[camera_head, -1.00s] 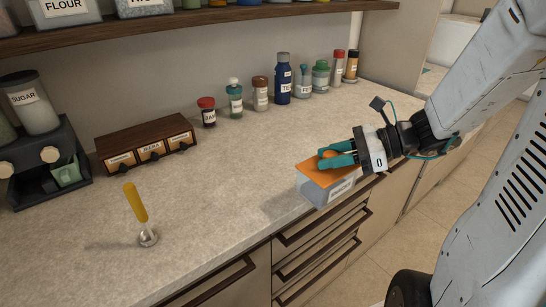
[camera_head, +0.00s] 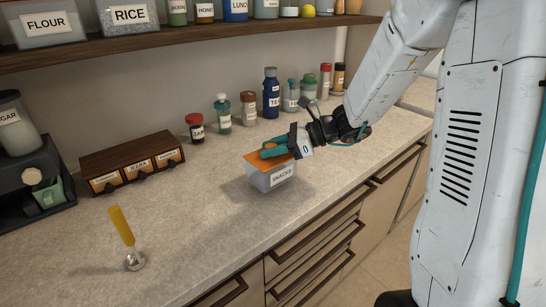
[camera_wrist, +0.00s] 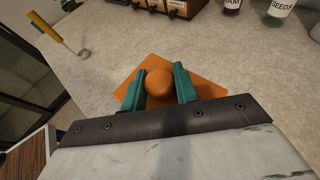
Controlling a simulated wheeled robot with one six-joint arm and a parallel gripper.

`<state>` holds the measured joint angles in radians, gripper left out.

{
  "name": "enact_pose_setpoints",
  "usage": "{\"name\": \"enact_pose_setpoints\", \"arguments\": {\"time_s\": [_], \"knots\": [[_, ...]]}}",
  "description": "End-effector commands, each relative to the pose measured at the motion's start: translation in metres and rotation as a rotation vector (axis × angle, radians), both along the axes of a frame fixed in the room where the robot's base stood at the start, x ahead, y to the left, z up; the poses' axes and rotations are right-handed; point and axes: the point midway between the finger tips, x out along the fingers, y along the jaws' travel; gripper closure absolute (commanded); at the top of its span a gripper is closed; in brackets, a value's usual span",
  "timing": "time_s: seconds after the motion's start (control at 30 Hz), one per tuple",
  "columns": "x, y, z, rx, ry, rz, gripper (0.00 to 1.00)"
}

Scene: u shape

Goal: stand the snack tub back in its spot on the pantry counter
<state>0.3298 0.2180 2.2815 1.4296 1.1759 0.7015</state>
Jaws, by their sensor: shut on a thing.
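The snack tub (camera_head: 270,179) is a clear grey box with an orange lid and a label reading "SNACKS". In the head view it is upright over the front part of the counter (camera_head: 190,225); whether its base touches the counter I cannot tell. My gripper (camera_head: 274,151) is shut on the round orange knob of the lid. In the wrist view the knob (camera_wrist: 159,83) sits between the two teal fingers, with the orange lid (camera_wrist: 205,84) around it. The tub's body is hidden below the lid there.
A yellow-handled scoop (camera_head: 122,228) is on the counter at left. A wooden drawer box (camera_head: 130,160) stands behind it. Bare counter lies between tub and scoop.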

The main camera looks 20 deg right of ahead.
Motion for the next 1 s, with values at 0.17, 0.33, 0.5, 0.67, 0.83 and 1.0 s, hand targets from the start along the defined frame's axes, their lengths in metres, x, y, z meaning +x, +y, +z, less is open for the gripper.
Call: {"name": "enact_pose_setpoints", "arguments": {"time_s": [0.17,0.33,0.5,0.67,0.83,1.0], "knots": [[0.000,-0.001,-0.026,0.001,0.004,-0.001,1.00],[0.000,-0.001,-0.029,0.000,0.000,-0.001,1.00],[-0.001,-0.001,-0.030,0.000,0.000,-0.001,1.00],[-0.001,-0.001,-0.032,-0.001,0.001,-0.001,0.49],[-0.001,-0.001,-0.032,-0.001,0.001,-0.001,0.49],[-0.001,-0.001,-0.029,-0.001,-0.001,-0.001,0.49]]}}
